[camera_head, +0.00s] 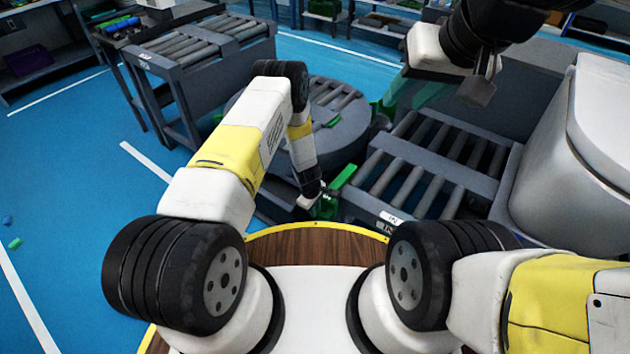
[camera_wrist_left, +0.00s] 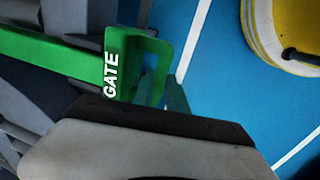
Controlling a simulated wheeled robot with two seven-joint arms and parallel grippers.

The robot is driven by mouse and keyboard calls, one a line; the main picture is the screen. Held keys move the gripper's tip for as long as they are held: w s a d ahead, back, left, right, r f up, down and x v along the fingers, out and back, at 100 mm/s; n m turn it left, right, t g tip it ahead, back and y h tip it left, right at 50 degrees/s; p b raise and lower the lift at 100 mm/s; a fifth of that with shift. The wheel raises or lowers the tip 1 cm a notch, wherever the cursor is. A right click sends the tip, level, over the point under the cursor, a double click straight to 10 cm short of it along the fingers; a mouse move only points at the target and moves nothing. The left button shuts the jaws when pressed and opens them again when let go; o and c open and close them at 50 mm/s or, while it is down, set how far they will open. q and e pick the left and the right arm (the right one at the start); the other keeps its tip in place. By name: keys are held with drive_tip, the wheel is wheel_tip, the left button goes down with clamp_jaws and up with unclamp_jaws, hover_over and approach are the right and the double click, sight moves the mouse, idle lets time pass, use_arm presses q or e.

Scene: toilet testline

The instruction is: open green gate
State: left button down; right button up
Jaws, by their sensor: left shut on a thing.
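The green gate (camera_head: 342,178) stands at the near-left corner of the roller conveyor, just beyond my base. In the left wrist view, its green bar (camera_wrist_left: 50,55) runs in from the left to a bracket marked "GATE" (camera_wrist_left: 122,60). My left gripper (camera_head: 322,197) is at the near end of the gate, shut on it. In the left wrist view, the fingers (camera_wrist_left: 163,90) are at the bracket's edge; the dark palm hides part of the contact. My right gripper (camera_head: 480,88) hangs over the conveyor at the upper right, away from the gate. Its finger gap is not clear.
The roller conveyor (camera_head: 420,170) lies right of the gate, with a white toilet (camera_head: 600,140) at its right. A round turntable (camera_head: 345,135) stands behind the gate. Another roller conveyor (camera_head: 205,45) is at the back left. The blue floor at left is mostly clear.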

idle(0.7)
use_arm(q)
drive_tip(key=s+a, duration=0.8)
drive_tip(key=s, duration=0.3)
drive_tip(key=shift+s+a, duration=0.35)
drive_tip(key=shift+s, duration=0.05)
drive_tip(key=c, duration=1.3)
unclamp_jaws()
drive_tip(key=r, duration=0.5)
drive_tip(key=s+r, duration=0.1)
drive_tip(key=r, duration=0.1)
drive_tip(key=shift+a+r, duration=0.35)
